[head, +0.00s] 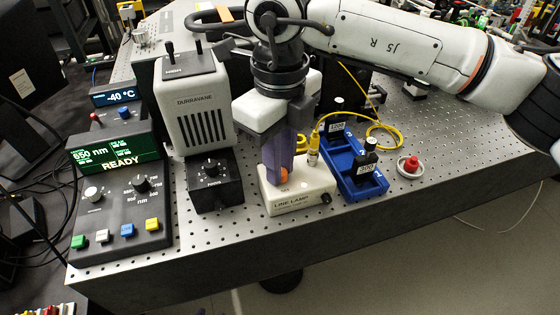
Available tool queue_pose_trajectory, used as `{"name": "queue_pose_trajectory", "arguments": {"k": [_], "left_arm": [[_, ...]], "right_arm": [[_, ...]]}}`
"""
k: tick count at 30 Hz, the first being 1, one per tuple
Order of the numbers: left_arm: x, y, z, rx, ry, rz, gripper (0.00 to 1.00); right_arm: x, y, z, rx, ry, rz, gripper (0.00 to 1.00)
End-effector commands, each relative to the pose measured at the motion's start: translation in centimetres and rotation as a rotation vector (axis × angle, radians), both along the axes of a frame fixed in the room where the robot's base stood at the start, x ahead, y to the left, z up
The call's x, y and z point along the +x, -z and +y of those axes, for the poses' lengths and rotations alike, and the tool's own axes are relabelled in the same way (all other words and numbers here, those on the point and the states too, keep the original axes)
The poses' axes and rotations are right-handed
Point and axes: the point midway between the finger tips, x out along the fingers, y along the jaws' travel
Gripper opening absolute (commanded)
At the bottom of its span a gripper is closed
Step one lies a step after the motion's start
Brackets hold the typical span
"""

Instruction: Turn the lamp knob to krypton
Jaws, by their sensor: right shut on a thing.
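The line lamp (305,197) is a small cream box near the front edge of the bench, with "LINE LAMP" on its front. Its orange knob (284,174) shows just under my right gripper (283,170). The gripper points down from above, its purple fingers shut around the knob. The fingers hide most of the knob and its markings, so I cannot read its setting. A black button or small knob (326,199) sits on the lamp's front right. My left gripper is not in view.
A blue tray (372,187) with black-capped pieces stands right of the lamp, with a yellow fibre (350,80) above it. A red button (411,164) is further right. A black knob box (213,184) and the control console (125,210) stand left.

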Motion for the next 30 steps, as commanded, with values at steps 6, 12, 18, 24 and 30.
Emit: {"name": "queue_pose_trajectory", "arguments": {"k": [6, 12, 18, 24, 30], "left_arm": [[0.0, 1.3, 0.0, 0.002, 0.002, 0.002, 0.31], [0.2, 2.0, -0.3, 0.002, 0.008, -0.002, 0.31], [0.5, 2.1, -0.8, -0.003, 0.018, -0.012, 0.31], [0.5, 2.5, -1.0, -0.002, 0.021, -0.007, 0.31], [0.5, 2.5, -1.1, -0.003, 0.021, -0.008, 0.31]], "right_arm": [[0.1, 0.2, 0.0, -0.001, 0.115, -0.002, 0.00], [0.1, 0.2, 0.0, 0.000, 0.259, -0.001, 0.00], [0.1, 0.1, -0.1, -0.001, 0.385, -0.002, 0.00], [0.1, 0.0, -0.1, 0.000, 0.467, -0.001, 0.00], [0.1, -0.1, -0.1, 0.000, 0.504, -0.001, 0.00]]}}
